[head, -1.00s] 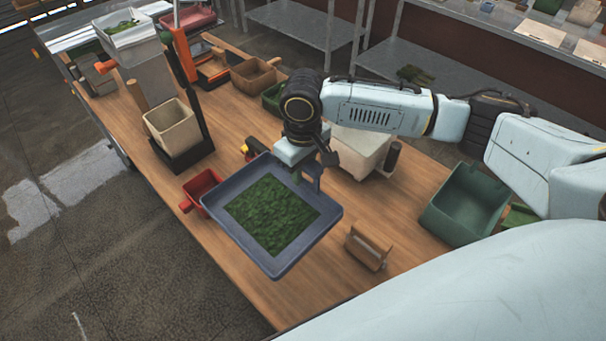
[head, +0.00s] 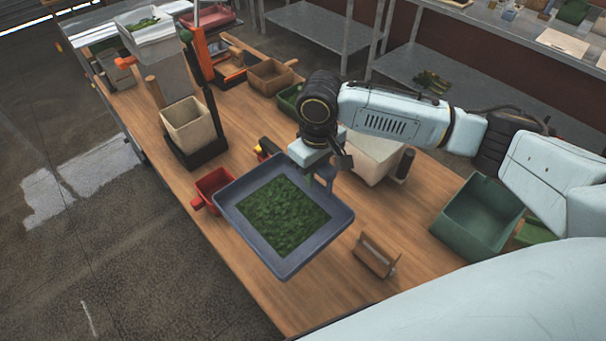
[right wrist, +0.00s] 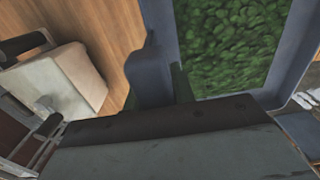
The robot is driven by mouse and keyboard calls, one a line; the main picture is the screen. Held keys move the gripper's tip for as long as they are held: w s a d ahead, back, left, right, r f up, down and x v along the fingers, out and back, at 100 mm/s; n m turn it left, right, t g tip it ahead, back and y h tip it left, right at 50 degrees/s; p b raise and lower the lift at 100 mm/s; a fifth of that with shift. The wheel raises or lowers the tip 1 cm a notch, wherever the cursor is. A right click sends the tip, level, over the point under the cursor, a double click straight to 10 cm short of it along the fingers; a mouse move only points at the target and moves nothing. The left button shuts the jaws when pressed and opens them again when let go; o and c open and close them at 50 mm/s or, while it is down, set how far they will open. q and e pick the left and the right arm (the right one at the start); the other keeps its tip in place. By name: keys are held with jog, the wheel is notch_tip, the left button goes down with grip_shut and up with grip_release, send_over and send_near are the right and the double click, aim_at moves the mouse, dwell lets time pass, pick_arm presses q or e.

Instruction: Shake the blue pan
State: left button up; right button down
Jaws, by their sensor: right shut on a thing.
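The blue pan (head: 323,232) is a shallow square tray with a layer of green leafy material (head: 283,216) in it. It hangs in front of my right gripper (head: 326,172), above the wooden table, and looks slightly tilted in the head view. My right gripper is shut on the pan at its back edge; the fingertips are partly hidden by the wrist. In the right wrist view the pan's blue edge (right wrist: 150,70) and the green material (right wrist: 235,45) show just beyond the gripper. My left gripper is not in view.
A small red scoop-like box (head: 212,184) lies left of the pan, a small wooden holder (head: 375,255) to its right. A white container (head: 375,158) and a green bin (head: 478,215) stand right. A beige bin (head: 187,125) stands at the back left. The front table surface is bare.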

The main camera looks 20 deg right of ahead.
jog(key=a, duration=0.5)
jog(key=shift+a, duration=0.2)
jog(key=shift+d, duration=2.55)
